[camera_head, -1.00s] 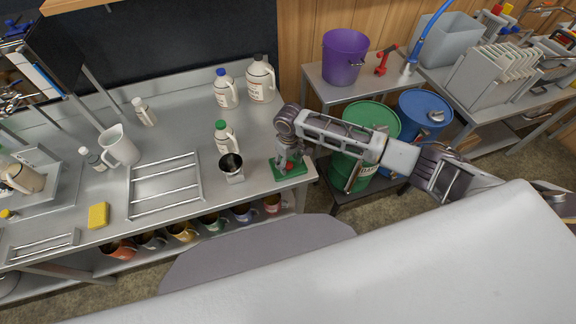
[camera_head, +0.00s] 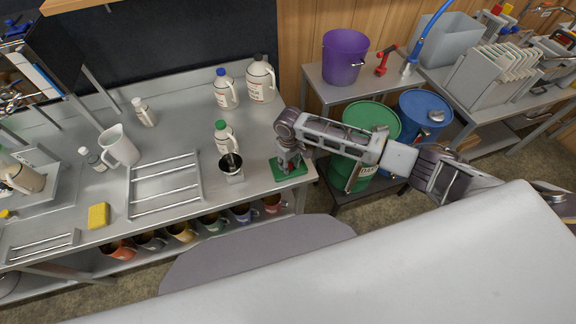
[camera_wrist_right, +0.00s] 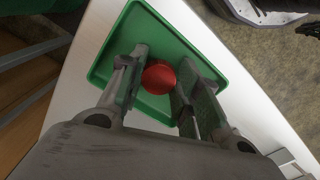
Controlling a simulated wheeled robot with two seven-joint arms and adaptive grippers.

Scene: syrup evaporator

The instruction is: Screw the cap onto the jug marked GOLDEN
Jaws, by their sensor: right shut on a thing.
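My right gripper (camera_head: 289,166) points down over a small green tray (camera_head: 303,171) at the right end of the steel bench. In the right wrist view its two fingers (camera_wrist_right: 163,62) are shut on a round red cap (camera_wrist_right: 158,78), low over the green tray (camera_wrist_right: 103,70). An off-white jug (camera_head: 24,179) stands at the far left of the bench, partly cut off by the picture edge. Other jugs stand at the back: a blue-capped one (camera_head: 226,90) and a dark-capped one (camera_head: 261,79). I cannot read GOLDEN on any label. My left gripper is not in view.
A wire rack (camera_head: 165,185), a white pitcher (camera_head: 117,147) and a yellow sponge (camera_head: 98,215) are farther left. Drums (camera_head: 370,120) stand right of the bench.

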